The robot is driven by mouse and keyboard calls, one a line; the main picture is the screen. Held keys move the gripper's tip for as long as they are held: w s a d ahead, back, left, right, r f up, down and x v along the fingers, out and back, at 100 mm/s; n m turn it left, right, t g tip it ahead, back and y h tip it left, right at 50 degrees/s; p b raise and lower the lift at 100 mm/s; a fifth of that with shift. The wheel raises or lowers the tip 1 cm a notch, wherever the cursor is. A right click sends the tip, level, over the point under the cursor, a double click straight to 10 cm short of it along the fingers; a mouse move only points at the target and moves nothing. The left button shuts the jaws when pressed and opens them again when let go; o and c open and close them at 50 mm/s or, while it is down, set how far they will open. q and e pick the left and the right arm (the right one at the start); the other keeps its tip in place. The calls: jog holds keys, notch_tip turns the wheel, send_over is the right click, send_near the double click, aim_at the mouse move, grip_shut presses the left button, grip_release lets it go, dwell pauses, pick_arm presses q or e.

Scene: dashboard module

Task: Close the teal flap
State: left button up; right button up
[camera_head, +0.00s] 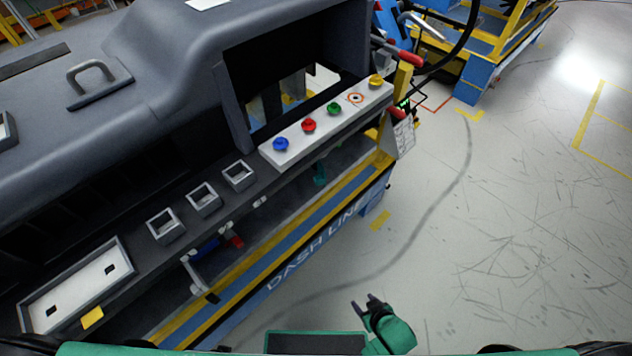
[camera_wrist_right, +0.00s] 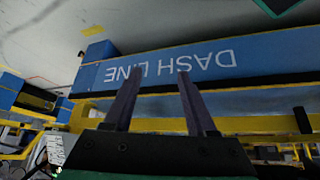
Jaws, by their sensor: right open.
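A small teal piece (camera_head: 320,173), which may be the teal flap, hangs below the dashboard's front edge, under the button panel. It is small and shadowed, so I cannot tell how far open it stands. My right gripper (camera_head: 367,303) is low in the head view, over the floor in front of the dashboard stand and well apart from the teal piece. Its two dark fingers are spread and empty. In the right wrist view the gripper (camera_wrist_right: 160,75) points toward the blue DASH LINE beam (camera_wrist_right: 160,65). My left gripper does not show.
The grey dashboard (camera_head: 180,60) carries a white panel (camera_head: 345,118) with coloured knobs and several square sockets. A red piece (camera_head: 236,241) and a blue piece (camera_head: 207,247) sit beneath it. A yellow-and-blue stand (camera_head: 275,262) runs along the front. Floor at right is clear.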

jog(key=w+a+r+t+y+b, duration=0.2)
jog(key=w+a+r+t+b, duration=0.15)
jog(key=w+a, duration=0.25)
jog(key=t+y+b, duration=0.2)
jog(key=t+b, duration=0.5)
send_near(318, 176)
jog(key=p+x, duration=0.1)
jog(key=x, duration=0.3)
jog(key=p+x, duration=0.1)
jog(key=x, duration=0.3)
jog(key=p+x, duration=0.1)
jog(key=x, duration=0.3)
jog(key=shift+w+f, duration=0.2)
jog(key=shift+f, duration=0.2)
jog(key=shift+w, duration=0.25)
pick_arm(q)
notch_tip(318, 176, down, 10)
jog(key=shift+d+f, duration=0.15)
pick_arm(e)
grip_shut()
